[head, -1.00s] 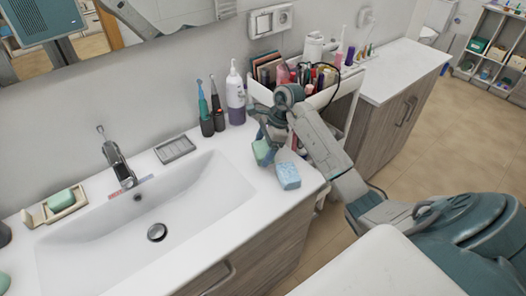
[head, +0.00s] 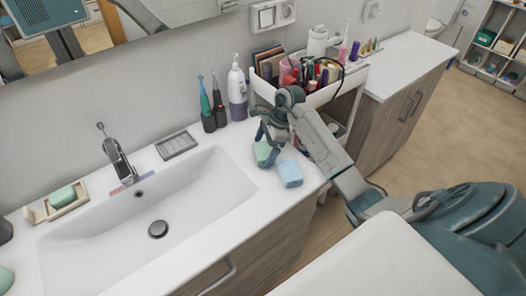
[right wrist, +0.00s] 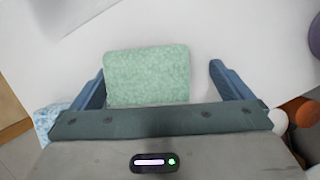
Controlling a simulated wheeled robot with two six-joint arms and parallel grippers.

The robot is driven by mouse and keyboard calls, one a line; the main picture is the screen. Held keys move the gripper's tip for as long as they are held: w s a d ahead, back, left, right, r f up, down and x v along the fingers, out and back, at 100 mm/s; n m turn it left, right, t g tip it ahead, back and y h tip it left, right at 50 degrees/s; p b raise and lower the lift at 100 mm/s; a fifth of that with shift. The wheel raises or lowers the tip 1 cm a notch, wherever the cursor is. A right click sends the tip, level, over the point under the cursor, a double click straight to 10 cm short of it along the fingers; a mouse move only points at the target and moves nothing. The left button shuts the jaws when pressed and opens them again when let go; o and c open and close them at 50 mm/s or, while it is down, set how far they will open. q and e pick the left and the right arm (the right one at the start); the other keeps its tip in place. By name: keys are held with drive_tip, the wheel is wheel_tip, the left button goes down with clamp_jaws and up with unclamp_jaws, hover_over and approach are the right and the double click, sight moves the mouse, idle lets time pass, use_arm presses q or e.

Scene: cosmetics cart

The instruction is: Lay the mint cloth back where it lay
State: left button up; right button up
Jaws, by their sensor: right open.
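The mint cloth (head: 263,153), a pale green folded block, is on the white counter right of the basin, beside the light-blue block (head: 290,173). My right gripper (head: 270,148) is over the cloth and partly hides it in the head view. In the right wrist view the cloth (right wrist: 147,72) is between the two spread fingers (right wrist: 157,72). It is close to the left finger, with a clear gap to the right finger. The light-blue block shows at the lower left there (right wrist: 47,118). My left gripper is not in view.
A cart (head: 332,90) full of cosmetics is close at the right. The basin (head: 155,205) lies left; the counter's front edge is near.

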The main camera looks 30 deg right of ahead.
drive_tip(key=shift+w+d, duration=0.25)
drive_tip(key=shift+w, duration=0.05)
drive_tip(key=shift+w+d+r, duration=0.15)
drive_tip(key=shift+w+d, duration=0.05)
drive_tip(key=shift+d, duration=0.1)
drive_tip(key=b+v, duration=0.2)
drive_tip(key=v, duration=0.3)
drive_tip(key=shift+s+d+b, duration=0.1)
drive_tip(key=shift+d+b, duration=0.05)
drive_tip(key=shift+b, duration=0.15)
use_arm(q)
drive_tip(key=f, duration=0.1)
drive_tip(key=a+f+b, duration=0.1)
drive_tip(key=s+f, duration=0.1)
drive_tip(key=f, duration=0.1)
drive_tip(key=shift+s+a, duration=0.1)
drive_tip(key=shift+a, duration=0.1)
use_arm(e)
wheel_tip(320, 180, up, 7)
drive_tip(key=s, duration=0.2)
drive_tip(key=shift+s+d+f, duration=0.25)
drive_tip(key=shift+s, duration=0.15)
